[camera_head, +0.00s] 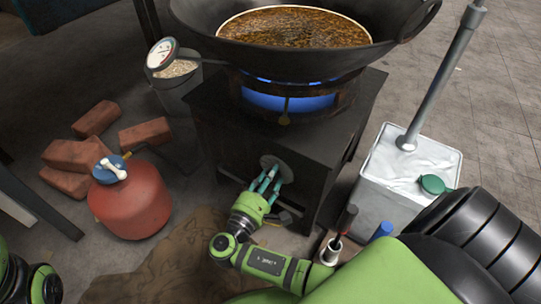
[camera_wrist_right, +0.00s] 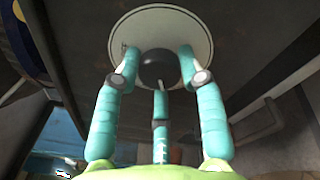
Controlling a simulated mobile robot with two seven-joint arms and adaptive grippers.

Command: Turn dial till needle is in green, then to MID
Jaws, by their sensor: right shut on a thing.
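The dial is a dark round knob (camera_wrist_right: 158,68) on a pale round plate (camera_wrist_right: 200,28) in the right wrist view. The plate (camera_head: 268,161) also shows on the front of the black stove (camera_head: 225,135) in the head view. My right gripper (camera_head: 268,181) is shut on the knob, its teal fingers (camera_wrist_right: 158,60) around it. The knob's marks, including MID, cannot be read. A round gauge (camera_head: 161,53) with a pale face stands left of the wok; its needle and coloured zones are too small to read. My left gripper is not in view.
A wok (camera_head: 380,42) of brown liquid sits over a blue flame (camera_head: 290,101). A red gas cylinder (camera_head: 130,205) and several bricks (camera_head: 145,134) are at left. A white canister (camera_head: 405,170) with a pipe stands right of the stove.

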